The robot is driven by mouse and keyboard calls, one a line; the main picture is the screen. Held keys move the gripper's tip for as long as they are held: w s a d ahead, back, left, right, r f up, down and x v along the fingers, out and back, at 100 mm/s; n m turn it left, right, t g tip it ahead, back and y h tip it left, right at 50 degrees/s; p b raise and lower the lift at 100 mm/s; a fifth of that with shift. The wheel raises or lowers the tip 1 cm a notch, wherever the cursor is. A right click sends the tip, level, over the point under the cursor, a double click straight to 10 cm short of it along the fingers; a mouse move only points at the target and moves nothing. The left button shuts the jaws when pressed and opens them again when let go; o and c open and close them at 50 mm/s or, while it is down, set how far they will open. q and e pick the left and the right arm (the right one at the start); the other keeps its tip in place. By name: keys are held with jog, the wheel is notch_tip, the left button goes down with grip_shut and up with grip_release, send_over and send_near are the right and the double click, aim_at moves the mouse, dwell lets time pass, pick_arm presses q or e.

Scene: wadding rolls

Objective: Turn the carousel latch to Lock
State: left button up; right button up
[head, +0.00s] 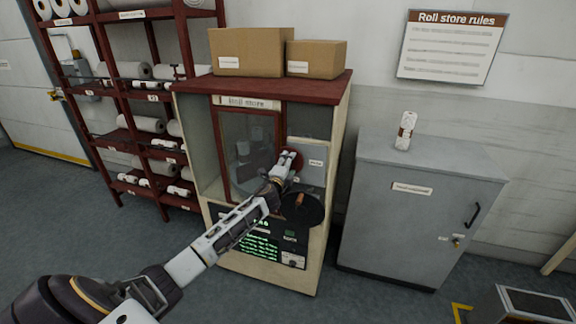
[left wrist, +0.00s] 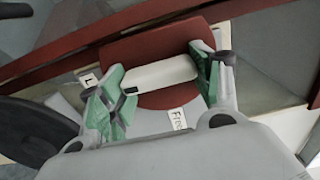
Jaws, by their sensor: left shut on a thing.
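The carousel latch is a round red disc (head: 298,161) on the front of the cabinet, right of the glass door. In the left wrist view the latch (left wrist: 150,48) carries a pale bar-shaped handle (left wrist: 165,75). My left gripper (head: 287,158) is at the latch. Its green-padded fingers (left wrist: 160,78) are shut on the handle, one at each end. A "Free" label (left wrist: 178,118) shows below the disc, and a label starting with "L" (left wrist: 90,80) is partly hidden by the left finger. My right gripper is not in view.
The cabinet (head: 340,150) has a dark round knob (head: 301,208) and a green-lit panel (head: 262,246) below the latch. Cardboard boxes (head: 250,52) stand on top. A grey locker (head: 420,210) with a small white roll (head: 405,130) stands right; a red shelf rack (head: 120,100) stands left.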

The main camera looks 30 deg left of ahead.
pick_arm(q)
jog(key=shift+w+a+r, duration=0.1)
jog(key=shift+a+r, duration=0.1)
jog(key=shift+r, duration=0.3)
jog(key=o, duration=0.8)
jog(key=shift+c, duration=0.2)
jog(key=shift+o, duration=1.3)
jog(key=shift+w+f, duration=0.1)
jog(key=shift+f, duration=0.35)
jog(key=shift+d, duration=0.1)
jog(key=shift+s+d+f, duration=0.1)
jog(key=shift+s+d, duration=0.05)
jog(key=shift+s, duration=0.35)
jog(key=v, duration=1)
jog(key=shift+s, duration=0.35)
jog(key=shift+d, duration=0.1)
